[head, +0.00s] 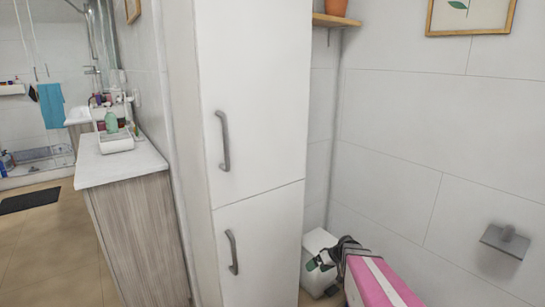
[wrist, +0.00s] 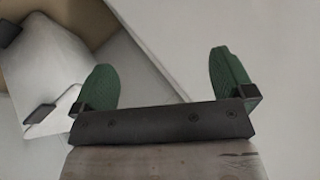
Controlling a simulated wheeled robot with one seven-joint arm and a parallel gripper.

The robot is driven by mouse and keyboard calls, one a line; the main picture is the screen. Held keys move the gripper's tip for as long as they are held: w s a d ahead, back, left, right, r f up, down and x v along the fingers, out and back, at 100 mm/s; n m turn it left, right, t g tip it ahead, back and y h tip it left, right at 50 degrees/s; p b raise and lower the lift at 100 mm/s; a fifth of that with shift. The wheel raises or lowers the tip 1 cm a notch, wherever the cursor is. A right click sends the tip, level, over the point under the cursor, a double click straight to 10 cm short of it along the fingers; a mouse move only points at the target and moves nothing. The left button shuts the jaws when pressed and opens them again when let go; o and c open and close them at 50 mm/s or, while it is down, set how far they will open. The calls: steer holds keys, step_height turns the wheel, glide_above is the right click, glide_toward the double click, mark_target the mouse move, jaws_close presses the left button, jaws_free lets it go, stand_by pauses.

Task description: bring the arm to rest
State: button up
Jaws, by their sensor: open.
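My gripper (head: 321,277) is low at the bottom right of the head view, in front of a small white bin (head: 318,243). Its two green fingers stand wide apart in the wrist view (wrist: 164,82), with nothing between them. My gripper is open and empty. In the head view it partly covers the bin; I cannot tell whether they touch.
A tall white cabinet (head: 255,100) with grey handles stands left of my gripper. A grey paper holder (head: 505,241) is on the right wall. A counter (head: 120,165) with bottles is at the left. Open floor (head: 45,250) lies at far left.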

steer(key=s+r+m+g+h, duration=0.1)
steer(key=s+r+m+h, duration=0.4)
steer(key=s+r+h, duration=0.3)
steer(key=s+r, duration=0.3)
steer(key=shift+s+a, duration=0.35)
steer(key=shift+a, duration=0.05)
